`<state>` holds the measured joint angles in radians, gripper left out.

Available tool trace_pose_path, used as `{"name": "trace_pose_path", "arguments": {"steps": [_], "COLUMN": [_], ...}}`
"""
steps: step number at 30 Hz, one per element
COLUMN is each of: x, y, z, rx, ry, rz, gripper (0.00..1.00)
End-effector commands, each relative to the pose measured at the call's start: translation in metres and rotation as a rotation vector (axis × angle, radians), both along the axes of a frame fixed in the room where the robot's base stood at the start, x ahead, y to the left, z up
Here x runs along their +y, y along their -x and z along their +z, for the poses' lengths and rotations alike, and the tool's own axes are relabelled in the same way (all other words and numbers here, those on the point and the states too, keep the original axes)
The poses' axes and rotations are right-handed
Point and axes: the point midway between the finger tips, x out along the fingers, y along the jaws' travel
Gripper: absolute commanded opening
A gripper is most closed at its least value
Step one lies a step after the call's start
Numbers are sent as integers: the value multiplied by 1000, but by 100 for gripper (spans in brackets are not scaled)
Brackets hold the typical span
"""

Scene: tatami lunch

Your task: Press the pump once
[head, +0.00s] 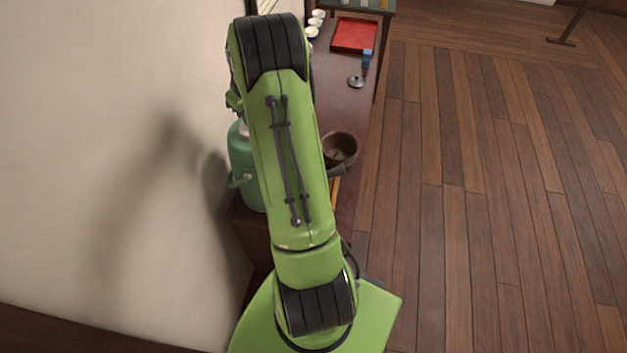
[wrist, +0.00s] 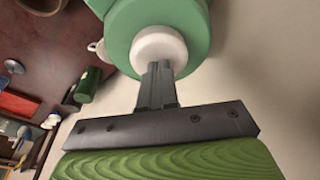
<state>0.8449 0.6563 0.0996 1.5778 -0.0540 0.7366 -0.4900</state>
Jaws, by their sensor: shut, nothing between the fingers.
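A green pump pot (head: 243,165) stands on the dark table, close to the pale wall. My arm hides part of it in the head view. In the wrist view the pot's green top (wrist: 193,22) carries a round white pump button (wrist: 158,47). My gripper (wrist: 158,68) is shut and empty, its fingertips in front of the white button. They overlap the button's edge in the picture; I cannot tell whether they touch it. My gripper is hidden behind my arm in the head view.
A brown bowl (head: 340,148) stands right of the pot on the table (head: 338,105). Farther back are a small round lid-like item (head: 355,81), a blue item (head: 367,58), a red tray (head: 355,35) and white cups (head: 316,20).

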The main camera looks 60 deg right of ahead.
Motion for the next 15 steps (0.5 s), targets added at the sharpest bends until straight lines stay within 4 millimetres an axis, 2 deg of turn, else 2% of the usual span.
{"name": "trace_pose_path", "arguments": {"steps": [15], "x": [1], "y": [0], "z": [-21], "rx": [2], "ry": [-1], "rz": [0], "gripper": [0]}}
